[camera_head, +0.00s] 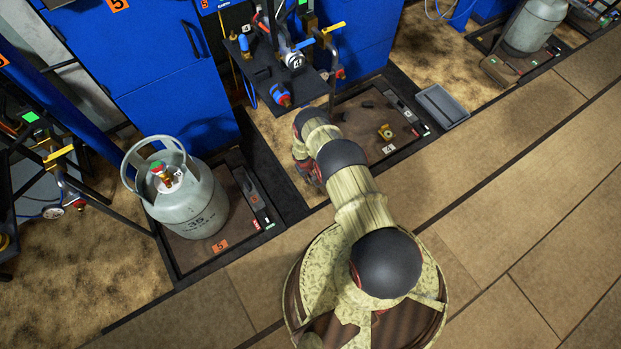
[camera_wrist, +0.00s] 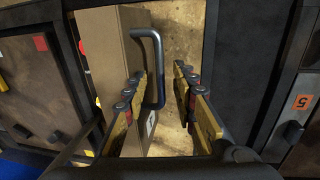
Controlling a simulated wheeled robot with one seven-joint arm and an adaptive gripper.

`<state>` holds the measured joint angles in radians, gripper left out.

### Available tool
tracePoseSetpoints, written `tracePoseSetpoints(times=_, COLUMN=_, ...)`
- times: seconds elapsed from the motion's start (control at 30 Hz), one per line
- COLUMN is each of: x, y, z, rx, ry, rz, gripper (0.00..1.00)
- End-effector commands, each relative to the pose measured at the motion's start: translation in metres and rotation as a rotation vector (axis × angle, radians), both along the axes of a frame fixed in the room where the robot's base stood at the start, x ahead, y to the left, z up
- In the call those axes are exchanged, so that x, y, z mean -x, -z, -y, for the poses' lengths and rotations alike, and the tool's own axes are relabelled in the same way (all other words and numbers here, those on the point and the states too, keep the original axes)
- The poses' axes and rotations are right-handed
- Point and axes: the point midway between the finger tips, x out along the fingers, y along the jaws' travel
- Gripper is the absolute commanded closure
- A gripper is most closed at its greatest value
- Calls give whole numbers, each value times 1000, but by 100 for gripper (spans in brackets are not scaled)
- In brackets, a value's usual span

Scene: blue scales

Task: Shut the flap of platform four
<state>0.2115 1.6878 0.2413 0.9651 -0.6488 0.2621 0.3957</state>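Platform four (camera_head: 360,112) is the dark-framed platform with a white 4 tag in the head view; no gas bottle stands on it. In the wrist view, a long beige panel (camera_wrist: 119,70) with a bent dark metal handle (camera_wrist: 159,65) appears to be its flap. A small white tag lies near the handle's lower end. How far the flap stands open I cannot tell. My gripper (camera_wrist: 161,84) is open, with its fingers on either side of the handle's lower part. The handle is closer to the left finger; contact is unclear.
A grey gas bottle (camera_head: 187,199) stands on platform five to the left. An orange 5 tag (camera_wrist: 302,102) shows at the right of the wrist view. A grey tray (camera_head: 442,106) lies right of platform four. Blue cabinets (camera_head: 358,35) stand behind. The front floor is clear.

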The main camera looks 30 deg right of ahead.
Motion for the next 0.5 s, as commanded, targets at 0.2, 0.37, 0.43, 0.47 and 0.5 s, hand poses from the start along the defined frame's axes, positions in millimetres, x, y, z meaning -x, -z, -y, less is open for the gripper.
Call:
tracePoseSetpoints(times=0.2, x=-1, y=2, z=1, rx=0, ry=1, rz=1, gripper=73)
tracePoseSetpoints(times=0.37, x=-1, y=2, z=1, rx=0, ry=0, rz=1, gripper=76)
tracePoseSetpoints(times=0.43, x=-1, y=2, z=1, rx=0, ry=0, rz=1, gripper=80)
tracePoseSetpoints(times=0.47, x=-1, y=2, z=1, rx=0, ry=0, rz=1, gripper=82)
tracePoseSetpoints(times=0.5, x=-1, y=2, z=1, rx=0, ry=0, rz=1, gripper=84)
